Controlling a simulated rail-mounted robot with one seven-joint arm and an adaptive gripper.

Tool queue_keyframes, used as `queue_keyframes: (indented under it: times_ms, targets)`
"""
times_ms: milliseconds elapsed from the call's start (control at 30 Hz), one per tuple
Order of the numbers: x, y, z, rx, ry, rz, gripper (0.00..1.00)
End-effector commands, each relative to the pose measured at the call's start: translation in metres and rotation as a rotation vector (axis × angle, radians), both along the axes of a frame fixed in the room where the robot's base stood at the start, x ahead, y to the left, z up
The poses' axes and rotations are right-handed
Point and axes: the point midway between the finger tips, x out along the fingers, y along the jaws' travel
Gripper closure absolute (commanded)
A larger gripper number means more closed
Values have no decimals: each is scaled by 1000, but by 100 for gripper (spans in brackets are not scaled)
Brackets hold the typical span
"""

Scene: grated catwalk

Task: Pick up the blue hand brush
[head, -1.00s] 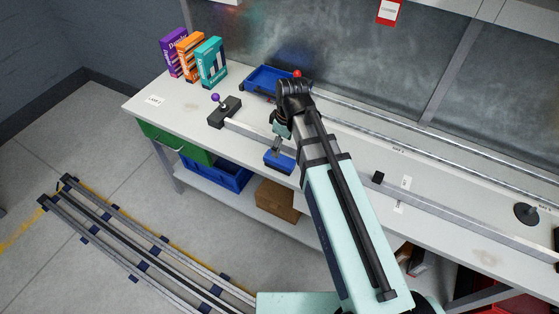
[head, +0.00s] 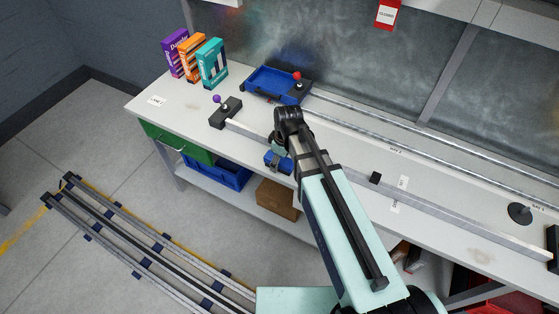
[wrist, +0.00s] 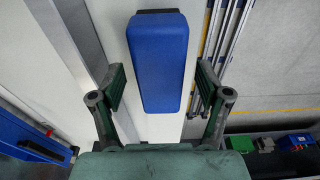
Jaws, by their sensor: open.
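The blue hand brush (wrist: 159,62) shows in the wrist view as a long blue block on the white bench top, near the bench's front edge. In the head view the blue brush (head: 272,157) shows only in part, beside and under my arm's end. My gripper (wrist: 161,92) is open, with one finger on each side of the brush's near part in the picture. I see no finger touching it. In the head view my gripper (head: 281,160) is over the brush and partly hidden by my arm.
A blue tray (head: 252,91) with a red knob stands at the back. A metal rail (head: 335,171) runs along the bench behind the brush, with a purple-knobbed block (head: 226,112) at its left end. Boxes (head: 212,64) stand at the back left. The bench's left part is mostly clear.

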Motion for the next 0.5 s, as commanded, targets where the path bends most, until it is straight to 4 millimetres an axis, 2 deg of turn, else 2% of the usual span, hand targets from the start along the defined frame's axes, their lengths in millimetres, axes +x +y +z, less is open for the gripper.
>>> queue_keyframes:
  times_ms: [167,400,433,500]
  targets:
    - [0,1,-10,0,1,0,24]
    - [1,1,-11,0,0,0,24]
    - [1,1,-11,0,0,0,28]
    - [1,1,-11,0,0,0,52]
